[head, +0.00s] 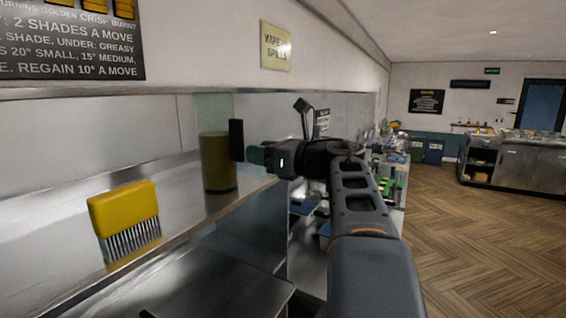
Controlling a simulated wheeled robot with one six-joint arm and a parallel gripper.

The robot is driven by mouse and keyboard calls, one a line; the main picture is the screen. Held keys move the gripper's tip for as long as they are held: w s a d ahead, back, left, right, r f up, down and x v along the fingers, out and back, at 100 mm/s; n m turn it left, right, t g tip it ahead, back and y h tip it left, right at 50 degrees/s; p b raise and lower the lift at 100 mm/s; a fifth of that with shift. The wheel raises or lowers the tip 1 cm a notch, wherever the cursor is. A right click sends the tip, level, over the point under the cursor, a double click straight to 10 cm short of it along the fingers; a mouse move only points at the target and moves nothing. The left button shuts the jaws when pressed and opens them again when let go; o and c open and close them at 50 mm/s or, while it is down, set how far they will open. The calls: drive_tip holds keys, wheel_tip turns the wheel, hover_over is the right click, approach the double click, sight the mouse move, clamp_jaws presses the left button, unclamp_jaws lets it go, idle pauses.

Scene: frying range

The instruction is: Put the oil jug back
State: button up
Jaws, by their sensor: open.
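The oil jug (217,165) stands upright on the steel ledge left of centre. Its lower part is filled with dark golden oil and its upper part is clear. A black upright piece, which looks like its handle, is on its right side. My gripper (258,154) is open just right of the jug, pointing left at the height of the black piece. I cannot tell whether the fingers touch it or are around it. My arm reaches in from the lower right and hides part of the counter behind.
A yellow brush (124,212) with pale bristles is at the left on the steel ledge (60,262). Signs hang on the wall above. Other counters (515,165) stand at the far right. The wooden floor (470,240) on the right is clear.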

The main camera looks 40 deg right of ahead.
drive_tip(key=b+v, duration=0.1)
drive_tip(key=v, duration=0.5)
drive_tip(key=w+f+m+t+h, duration=0.1)
drive_tip(key=w+f+m+h, duration=0.2)
drive_tip(key=m+h, duration=0.7)
drive_tip(key=w+f+m+t+h, duration=0.1)
drive_tip(key=w+f+m+h, duration=0.2)
drive_tip(key=m, duration=1.4)
drive_tip(key=s+a+f+m+g+y, duration=0.1)
drive_tip(key=s+a+f+m+g, duration=0.2)
drive_tip(key=f, duration=0.5)
drive_tip(key=s+a+f+m+g+y, duration=0.1)
drive_tip(key=s+a+f+m+g, duration=0.2)
drive_tip(key=f, duration=0.5)
drive_tip(key=s+a+f+m+g+y, duration=0.1)
drive_tip(key=s+a+f+m+g, duration=0.2)
drive_tip(key=f, duration=0.6)
drive_tip(key=shift+s+a+f+m+g+y, duration=0.15)
drive_tip(key=shift+a+m+g, duration=0.35)
drive_tip(key=shift+a+m, duration=0.4)
drive_tip(key=shift+w+a+m+g+y, duration=0.15)
drive_tip(key=shift+a+m+g, duration=0.35)
drive_tip(key=shift+a+m, duration=0.35)
drive_tip(key=s+a+f+m+g+y, duration=0.1)
drive_tip(key=s+a+f+g, duration=0.1)
drive_tip(key=s+a+f, duration=0.1)
drive_tip(key=shift+s+a+f+g+y, duration=0.25)
drive_tip(key=shift+s+f+g+y, duration=0.25)
drive_tip(key=shift+s, duration=0.4)
drive_tip(key=shift+m, duration=0.25)
